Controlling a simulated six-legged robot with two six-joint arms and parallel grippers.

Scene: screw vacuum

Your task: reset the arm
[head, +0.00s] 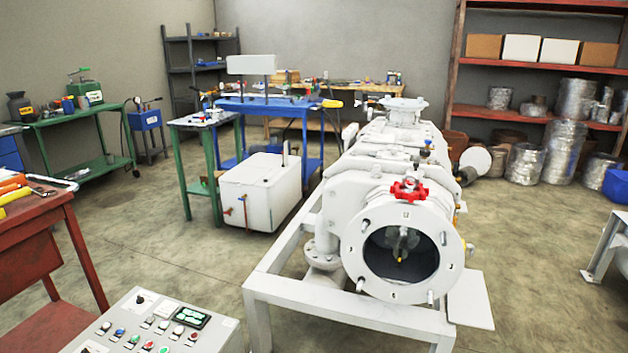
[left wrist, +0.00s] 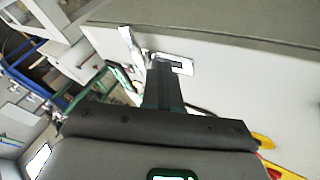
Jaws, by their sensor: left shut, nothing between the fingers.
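My left gripper (left wrist: 162,88) shows in the left wrist view as dark fingers, closed together with nothing between them. It points away from the wrist toward a pale flat surface (left wrist: 235,75); I cannot tell whether it touches it. Neither gripper shows in the head view. The white vacuum machine (head: 385,180) stands on a white frame at centre right in that view. Its round front flange (head: 352,225) faces me, with several studs and numbers around a dark opening. A red valve handwheel (head: 409,190) sits above the flange.
A control panel (head: 150,325) with buttons is at the lower left. A red table (head: 40,235) with tools stands at the left edge. A white tank (head: 262,190) and a blue bench (head: 270,104) stand behind. Bare floor (head: 165,245) lies between the red table and the machine.

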